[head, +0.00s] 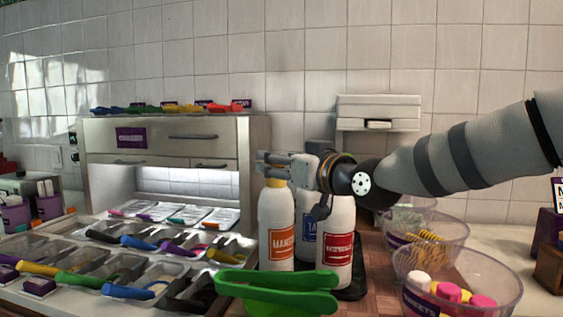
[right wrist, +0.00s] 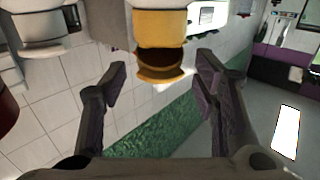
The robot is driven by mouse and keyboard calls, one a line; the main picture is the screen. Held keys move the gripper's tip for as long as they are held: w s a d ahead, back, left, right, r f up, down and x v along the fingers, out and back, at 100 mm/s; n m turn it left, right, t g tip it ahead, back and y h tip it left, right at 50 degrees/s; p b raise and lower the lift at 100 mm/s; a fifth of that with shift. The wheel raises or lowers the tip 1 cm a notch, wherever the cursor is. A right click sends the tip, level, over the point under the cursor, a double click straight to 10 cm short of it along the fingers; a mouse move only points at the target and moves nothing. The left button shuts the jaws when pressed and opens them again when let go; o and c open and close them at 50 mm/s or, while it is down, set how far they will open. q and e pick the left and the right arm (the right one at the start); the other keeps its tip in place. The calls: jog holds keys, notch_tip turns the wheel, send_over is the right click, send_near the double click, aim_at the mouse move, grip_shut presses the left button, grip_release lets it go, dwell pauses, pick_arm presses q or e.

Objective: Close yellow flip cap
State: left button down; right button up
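The white mango bottle (head: 276,232) with an orange label stands upright on the counter in the head view. Its yellow cap (head: 276,183) shows just below my right gripper (head: 264,164), which partly hides it. In the right wrist view the yellow cap (right wrist: 160,28) is at the top centre, with a dark gap between two yellow parts; it looks open. My right gripper's fingers (right wrist: 163,68) are apart on both sides of the cap's line, with nothing held between them. My left gripper is not in view.
Two more white bottles, one red-labelled (head: 337,245) and one blue-labelled (head: 309,222), stand close on the right. Green tongs (head: 277,291) lie in front. Clear bowls (head: 510,285) stand right; topping trays with coloured handles (head: 150,265) fill the left.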

jog(key=c, duration=1)
jog(key=shift+f, duration=0.3)
jog(key=shift+s+d+t+y, duration=0.15)
jog(key=shift+t+y, duration=0.15)
jog(key=shift+t, duration=0.3)
jog(key=o, duration=1.1)
jog(key=shift+o, duration=0.2)
jog(key=v, duration=1.2)
